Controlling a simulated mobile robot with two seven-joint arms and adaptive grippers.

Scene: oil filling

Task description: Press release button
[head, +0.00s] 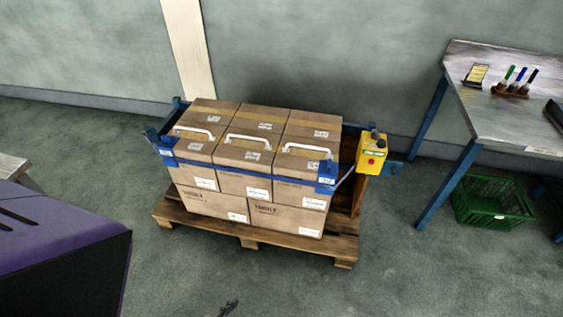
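A yellow control box (371,153) with a red round button (371,161) is mounted at the right end of a blue frame (396,168) around stacked cardboard boxes. The button faces the camera. A small dark tip (229,308) shows at the bottom edge of the head view; it may be part of one of my grippers, but I cannot tell which. Neither gripper can be clearly seen, and none is near the yellow box.
Cardboard boxes (245,180) with white handles stand on a wooden pallet (290,245). A workbench (500,110) with pens stands at right, a green crate (492,202) under it. A purple-topped object (60,245) fills the lower left. The floor (420,270) in front is clear.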

